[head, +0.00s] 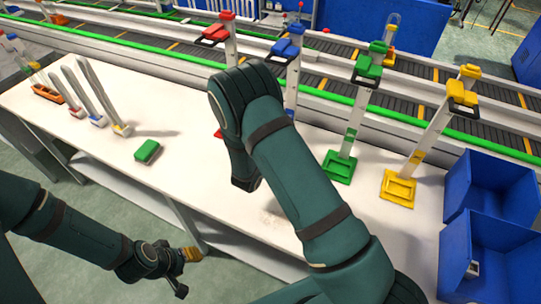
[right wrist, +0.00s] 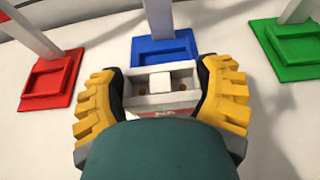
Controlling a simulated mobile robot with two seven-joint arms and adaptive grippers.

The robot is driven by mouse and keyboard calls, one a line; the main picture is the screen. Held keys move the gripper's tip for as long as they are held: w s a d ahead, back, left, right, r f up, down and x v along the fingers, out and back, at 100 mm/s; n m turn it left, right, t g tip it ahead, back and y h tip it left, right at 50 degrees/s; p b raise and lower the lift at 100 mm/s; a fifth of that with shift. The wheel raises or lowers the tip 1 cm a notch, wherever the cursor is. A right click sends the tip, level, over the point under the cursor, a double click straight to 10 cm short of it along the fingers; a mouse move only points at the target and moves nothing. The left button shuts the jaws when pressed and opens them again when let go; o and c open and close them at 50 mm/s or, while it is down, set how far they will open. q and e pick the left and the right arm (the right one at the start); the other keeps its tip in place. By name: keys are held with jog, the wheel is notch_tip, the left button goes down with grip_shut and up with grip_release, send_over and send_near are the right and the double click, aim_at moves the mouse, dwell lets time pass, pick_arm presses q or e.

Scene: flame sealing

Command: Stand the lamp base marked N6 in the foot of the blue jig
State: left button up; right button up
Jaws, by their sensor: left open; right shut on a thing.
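My right gripper (right wrist: 161,80) is shut on a white lamp base (right wrist: 160,99), with yellow ridged fingers on either side of it. The base shows two brownish holes and a reddish mark that I cannot read. The blue jig's square foot (right wrist: 147,51) is just beyond the base in the right wrist view; the base looks apart from it. In the head view the blue jig's upper part (head: 287,48) shows, and my right arm hides its foot and my right gripper. My left gripper (head: 182,268) is open and empty off the table's front edge.
A red jig (head: 217,31), a green jig (head: 339,167) and a yellow jig (head: 398,188) stand beside the blue one. A green block (head: 147,151) and upright pieces on coloured feet (head: 121,130) are at left. Blue bins (head: 480,235) stand at right; a conveyor runs behind.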

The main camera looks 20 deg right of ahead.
jog(key=shift+w+d, duration=2.1)
jog(key=shift+d, duration=0.3)
jog(key=shift+f+b, duration=0.1)
jog(key=shift+b, duration=0.3)
jog(key=shift+f+b, duration=0.85)
jog(key=shift+f, duration=0.05)
dwell(0.3)
jog(key=o, duration=1.2)
jog(key=shift+a, duration=0.1)
jog(key=v, duration=1.2)
